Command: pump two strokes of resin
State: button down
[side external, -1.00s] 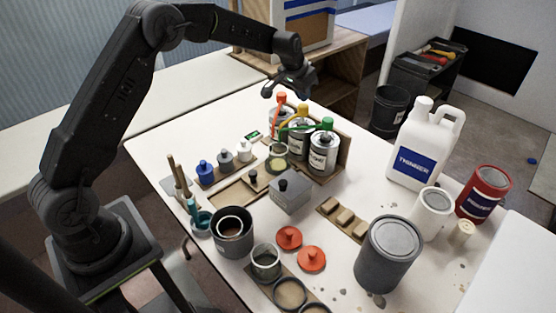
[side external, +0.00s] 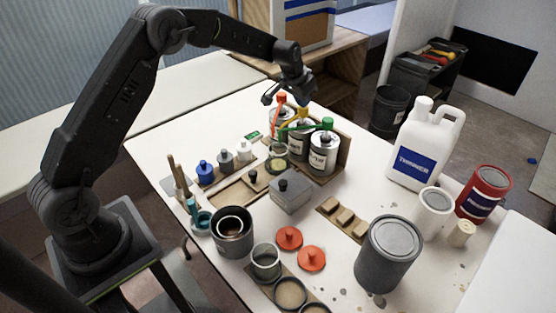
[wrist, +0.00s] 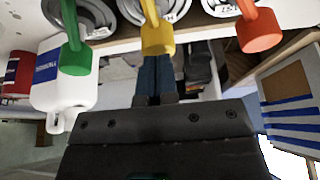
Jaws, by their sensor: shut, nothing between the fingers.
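Three pump cans stand in a row against a wooden rack. Their pump heads are red (side external: 281,99), yellow (side external: 303,114) and green (side external: 327,124). The can labels are too small or cut off to tell which holds resin. A small clear cup (side external: 277,160) stands in front of them, below the spouts. My gripper (side external: 302,103) is above the yellow pump head, its fingers shut and empty. In the wrist view the shut fingertips (wrist: 156,57) line up with the yellow head (wrist: 158,38); I cannot tell whether they touch it.
A grey block (side external: 290,192) and small blue, grey and white bottles stand in front of the pumps. A white thinner jug (side external: 425,150) and a large grey can (side external: 387,253) are to the right. Cups and red lids (side external: 289,238) fill the near side.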

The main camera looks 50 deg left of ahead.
jog(key=shift+s+f, duration=0.1)
jog(key=shift+f, duration=1)
jog(key=shift+r, duration=2.2)
jog(key=shift+r, duration=1.5)
